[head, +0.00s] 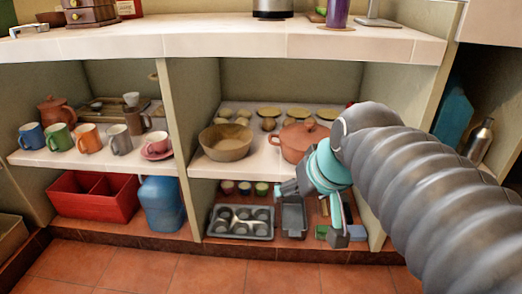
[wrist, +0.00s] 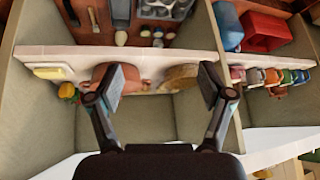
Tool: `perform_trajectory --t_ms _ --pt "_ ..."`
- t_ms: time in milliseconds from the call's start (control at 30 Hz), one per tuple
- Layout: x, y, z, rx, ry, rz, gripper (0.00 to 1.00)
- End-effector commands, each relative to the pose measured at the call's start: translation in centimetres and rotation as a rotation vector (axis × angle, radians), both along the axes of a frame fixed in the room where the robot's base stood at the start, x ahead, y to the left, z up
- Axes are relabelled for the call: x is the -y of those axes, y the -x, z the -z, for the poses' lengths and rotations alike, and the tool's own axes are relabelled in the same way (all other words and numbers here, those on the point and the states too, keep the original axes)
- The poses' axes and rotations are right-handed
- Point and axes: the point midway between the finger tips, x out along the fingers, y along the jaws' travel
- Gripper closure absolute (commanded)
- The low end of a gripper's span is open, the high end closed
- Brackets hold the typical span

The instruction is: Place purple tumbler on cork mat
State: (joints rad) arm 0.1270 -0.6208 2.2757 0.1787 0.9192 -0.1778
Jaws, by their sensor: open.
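The purple tumbler (head: 338,12) stands upright on the top shelf, cut off by the upper edge of the head view. A thin brown round mat (head: 336,28), which looks like the cork mat, shows under its base; the tumbler appears to rest on it. My gripper (head: 316,212) is open and empty, well below the tumbler, in front of the lower right compartments. In the wrist view, which looks upside down, my gripper (wrist: 164,84) has its two fingers wide apart with nothing between them. Neither tumbler nor mat can be made out there.
The top shelf edge (head: 230,50) overhangs the compartments. A terracotta pot (head: 298,140) and a wooden bowl (head: 226,143) stand on the middle shelf behind my gripper. A muffin tin (head: 240,221) lies below. A metal canister (head: 272,8) stands left of the tumbler.

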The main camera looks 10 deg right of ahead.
Motion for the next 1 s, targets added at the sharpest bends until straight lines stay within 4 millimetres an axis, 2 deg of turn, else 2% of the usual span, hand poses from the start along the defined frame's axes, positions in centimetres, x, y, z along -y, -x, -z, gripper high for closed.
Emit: perform_trajectory --t_ms 33,100,233,367,833,900,1000 --pt "-0.5 1.9 2.2 -0.026 0.02 -0.006 0.2" --pt "-0.7 3.7 4.5 -0.056 0.044 -0.003 0.2" --pt "-0.7 5.7 7.1 -0.085 0.073 0.002 0.2" --pt "-0.6 6.3 7.9 -0.094 0.083 0.004 0.2" --pt "-0.6 6.2 7.8 -0.094 0.082 0.004 0.2" --pt "-0.6 6.2 7.8 -0.094 0.082 0.004 0.37" --pt "-0.6 6.2 7.8 -0.094 0.082 0.004 0.58"
